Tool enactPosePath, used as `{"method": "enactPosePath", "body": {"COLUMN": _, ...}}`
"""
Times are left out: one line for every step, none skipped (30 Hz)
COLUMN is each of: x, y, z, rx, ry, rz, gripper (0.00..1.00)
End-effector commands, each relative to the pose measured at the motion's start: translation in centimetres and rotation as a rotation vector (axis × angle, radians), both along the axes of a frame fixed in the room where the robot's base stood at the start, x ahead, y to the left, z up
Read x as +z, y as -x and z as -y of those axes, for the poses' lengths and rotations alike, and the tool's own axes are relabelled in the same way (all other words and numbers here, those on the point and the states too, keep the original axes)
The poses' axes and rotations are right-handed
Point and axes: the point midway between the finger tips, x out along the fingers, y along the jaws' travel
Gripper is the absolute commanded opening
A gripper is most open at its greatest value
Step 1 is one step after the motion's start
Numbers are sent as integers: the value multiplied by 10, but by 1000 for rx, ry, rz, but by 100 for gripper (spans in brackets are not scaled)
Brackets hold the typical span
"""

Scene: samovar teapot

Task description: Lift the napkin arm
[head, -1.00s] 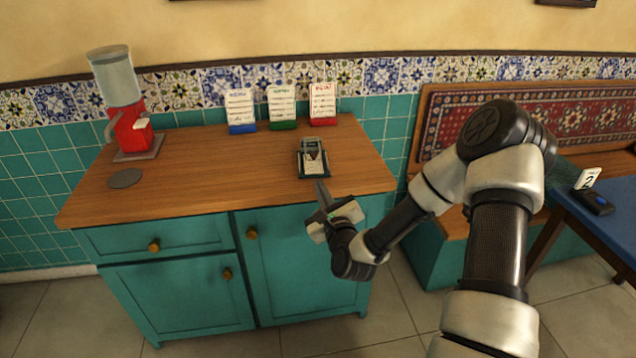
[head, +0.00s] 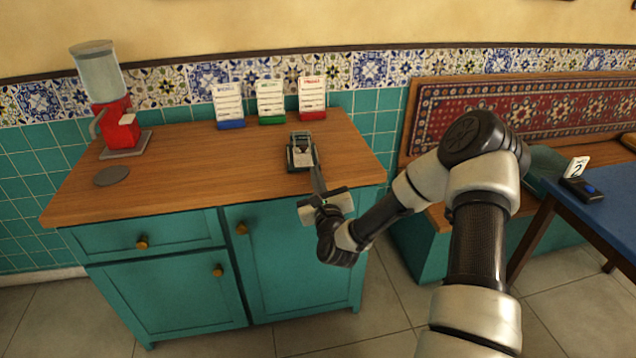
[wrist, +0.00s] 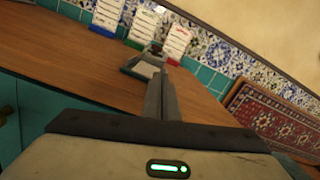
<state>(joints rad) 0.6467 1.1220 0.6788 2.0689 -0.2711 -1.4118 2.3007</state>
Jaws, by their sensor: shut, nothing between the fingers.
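The napkin holder (head: 300,151) is a small dark tray with a pale stack of napkins and an arm across it. It sits near the right front part of the wooden counter (head: 215,178). In the wrist view the holder (wrist: 145,62) is just beyond my fingertips, and they partly cover it. My gripper (head: 317,172) is shut and empty, with its fingers pointing at the holder's near side. I cannot tell whether the fingertips touch it. In the wrist view the closed fingers (wrist: 161,95) stand out straight ahead.
Blue, green and red card stands (head: 271,102) line the back of the counter. A red dispenser with a clear top (head: 118,128) and a grey disc (head: 112,176) are at the left. A blue table (head: 600,212) and a bench stand at the right.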

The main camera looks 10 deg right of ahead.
Motion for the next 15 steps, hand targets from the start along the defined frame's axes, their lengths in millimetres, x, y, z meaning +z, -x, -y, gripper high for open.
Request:
{"method": "enactPosePath", "body": {"x": 0, "y": -10, "z": 0, "rx": 0, "ry": 2, "rz": 3, "gripper": 0}}
{"method": "enactPosePath", "body": {"x": 0, "y": -16, "z": 0, "rx": 0, "ry": 3, "rz": 3, "gripper": 0}}
{"method": "enactPosePath", "body": {"x": 1, "y": -22, "z": 0, "rx": 0, "ry": 3, "rz": 3, "gripper": 0}}
{"method": "enactPosePath", "body": {"x": 1, "y": -27, "z": 0, "rx": 1, "ry": 3, "rz": 3, "gripper": 0}}
{"method": "enactPosePath", "body": {"x": 2, "y": -31, "z": 0, "rx": 1, "ry": 2, "rz": 3, "gripper": 0}}
{"method": "enactPosePath", "body": {"x": 2, "y": -36, "z": 1, "rx": 0, "ry": 2, "rz": 2, "gripper": 0}}
{"method": "enactPosePath", "body": {"x": 2, "y": -40, "z": 1, "rx": -1, "ry": 2, "rz": 2, "gripper": 0}}
{"method": "enactPosePath", "body": {"x": 2, "y": -43, "z": 1, "rx": 0, "ry": 1, "rz": 1, "gripper": 0}}
{"method": "enactPosePath", "body": {"x": 2, "y": -46, "z": 1, "rx": 0, "ry": 1, "rz": 0, "gripper": 0}}
{"method": "enactPosePath", "body": {"x": 3, "y": -48, "z": 1, "rx": -1, "ry": 1, "rz": 1, "gripper": 0}}
{"method": "enactPosePath", "body": {"x": 3, "y": -49, "z": 1, "rx": 0, "ry": 1, "rz": 1, "gripper": 0}}
{"method": "enactPosePath", "body": {"x": 3, "y": -51, "z": 1, "rx": 0, "ry": 1, "rz": 0, "gripper": 0}}
{"method": "enactPosePath", "body": {"x": 3, "y": -52, "z": 1, "rx": 1, "ry": 1, "rz": 0, "gripper": 0}}
{"method": "enactPosePath", "body": {"x": 3, "y": -52, "z": 1, "rx": 1, "ry": 1, "rz": -1, "gripper": 0}}
{"method": "enactPosePath", "body": {"x": 3, "y": -52, "z": 1, "rx": 1, "ry": 1, "rz": -1, "gripper": 0}}
